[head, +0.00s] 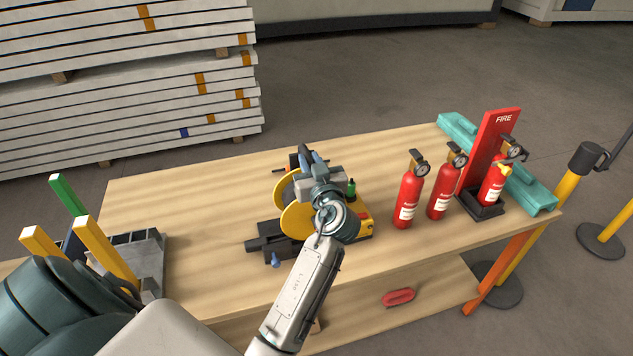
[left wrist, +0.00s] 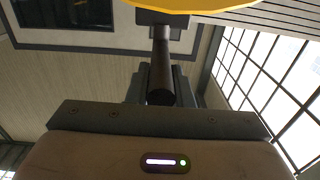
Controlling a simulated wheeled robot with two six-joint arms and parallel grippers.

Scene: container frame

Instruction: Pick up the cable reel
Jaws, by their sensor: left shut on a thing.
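The cable reel (head: 298,218) stands near the middle of the wooden table in the head view, with yellow discs partly hidden behind my left gripper and wrist. My left gripper (head: 308,160) is over the top of the reel and shut on it. In the left wrist view the gripper (left wrist: 160,85) closes around a dark bar of the reel, and the edge of a yellow disc (left wrist: 200,4) shows at the top. My right gripper is not in view.
Red fire extinguishers (head: 409,197) and a red fire stand (head: 489,150) are right of the reel. A grey crate (head: 150,262) is at the table's left. A teal beam (head: 540,192) lies along the right edge. A red object (head: 398,297) lies on the lower shelf.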

